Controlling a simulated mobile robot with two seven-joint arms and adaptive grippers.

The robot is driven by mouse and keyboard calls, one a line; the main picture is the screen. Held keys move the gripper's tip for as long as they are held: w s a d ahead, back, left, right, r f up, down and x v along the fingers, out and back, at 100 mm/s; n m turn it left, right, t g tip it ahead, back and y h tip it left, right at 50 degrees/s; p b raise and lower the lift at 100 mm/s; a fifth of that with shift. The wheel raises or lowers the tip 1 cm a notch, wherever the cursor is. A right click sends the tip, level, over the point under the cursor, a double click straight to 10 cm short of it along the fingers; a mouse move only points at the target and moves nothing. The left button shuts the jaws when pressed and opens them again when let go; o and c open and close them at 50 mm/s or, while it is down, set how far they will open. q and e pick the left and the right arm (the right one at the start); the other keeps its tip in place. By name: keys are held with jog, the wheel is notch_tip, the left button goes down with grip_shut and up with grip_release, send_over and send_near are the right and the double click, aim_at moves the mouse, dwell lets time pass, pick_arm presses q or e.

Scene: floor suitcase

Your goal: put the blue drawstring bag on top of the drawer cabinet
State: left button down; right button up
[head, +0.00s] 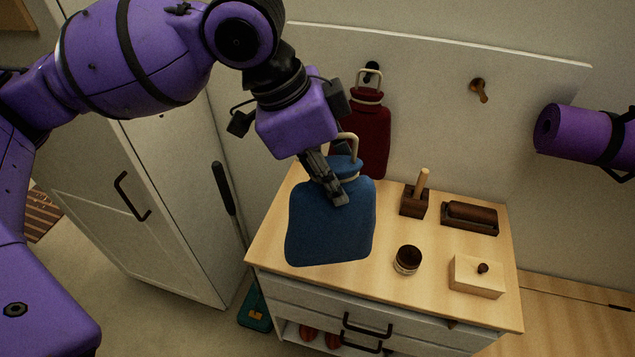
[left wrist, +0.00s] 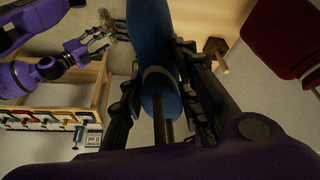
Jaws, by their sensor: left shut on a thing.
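The blue drawstring bag (head: 325,232) hangs from my left gripper (head: 338,197), which is shut on it near its neck. In the head view it is over the left part of the drawer cabinet's wooden top (head: 440,242); I cannot tell whether its bottom touches the top. In the left wrist view the bag (left wrist: 150,30) lies between the fingers of my left gripper (left wrist: 162,105), with its pale cord loop near them. My right gripper (left wrist: 98,44) shows small in the left wrist view, its fingers apart and empty.
On the cabinet top stand a wooden block with a peg (head: 413,202), a brush (head: 470,217), a small jar (head: 407,260) and a lidded box (head: 477,276). A red bag (head: 370,135) hangs behind on a hook. A purple rolled mat (head: 580,138) is on the wall at right.

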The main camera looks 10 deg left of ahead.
pick_arm(q)
jog(key=w+a+f, duration=0.6)
jog(key=w+f, duration=0.3)
jog(key=f, duration=0.2)
jog(key=shift+w+a+f+b, duration=0.15)
jog(key=shift+a+f+b, duration=0.2)
jog(key=shift+a+b, duration=0.1)
jog(key=shift+d+f, duration=0.1)
jog(key=c, duration=1.3)
grip_release()
jog(key=shift+f, duration=0.1)
jog(key=v, duration=1.2)
